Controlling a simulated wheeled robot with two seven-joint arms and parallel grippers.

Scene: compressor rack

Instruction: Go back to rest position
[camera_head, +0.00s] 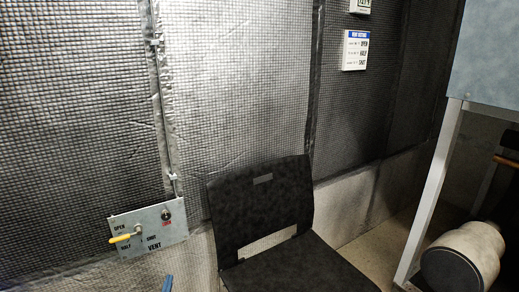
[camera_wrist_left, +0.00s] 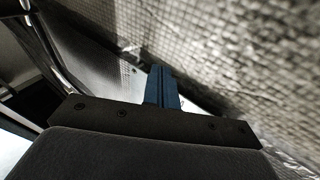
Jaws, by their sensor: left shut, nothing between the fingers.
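My left gripper (camera_head: 168,284) shows only as a small blue fingertip at the bottom edge of the head view, below the vent panel and apart from it. In the left wrist view its blue fingers (camera_wrist_left: 162,86) are together with nothing between them. A dark knob with a red label sits at the panel's upper right. My right gripper is not in view.
A black chair (camera_head: 258,204) stands right of the panel, close to the left gripper. A quilted foil wall (camera_head: 240,90) fills the back. A metal frame (camera_head: 430,200) and a pale cylinder (camera_head: 478,246) stand at right. A sign (camera_head: 355,50) hangs high.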

